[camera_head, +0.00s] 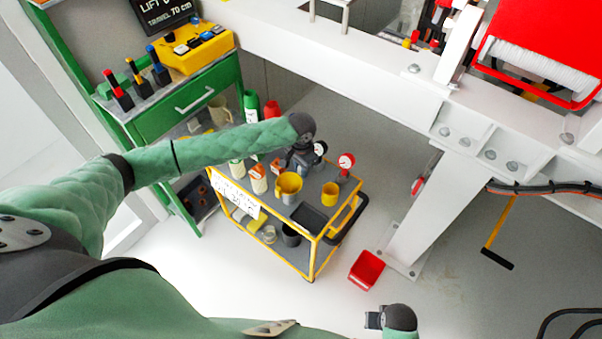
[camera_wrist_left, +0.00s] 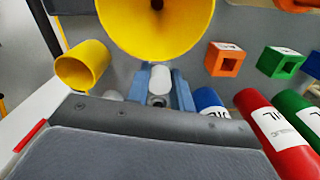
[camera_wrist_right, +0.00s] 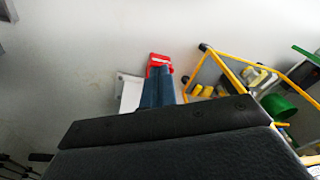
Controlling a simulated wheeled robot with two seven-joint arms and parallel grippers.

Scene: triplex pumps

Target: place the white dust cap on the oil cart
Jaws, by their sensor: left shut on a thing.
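The white dust cap (camera_wrist_left: 160,77) is a small white cylinder between the fingers of my left gripper (camera_wrist_left: 158,92) in the left wrist view. That gripper is shut on it. In the head view my left gripper (camera_head: 299,163) is over the back part of the oil cart's top, and the cap cannot be made out there. The oil cart (camera_head: 312,259) has a yellow frame, grey shelves and a black handle at its right. My right gripper (camera_head: 373,320) is low at the bottom of the head view. In the right wrist view its fingers (camera_wrist_right: 158,88) look closed together with nothing between them.
On the cart stand a yellow funnel (camera_wrist_left: 155,28), a yellow cup (camera_wrist_left: 82,66), bottles, an orange block (camera_wrist_left: 225,60) and a green block (camera_wrist_left: 279,63).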

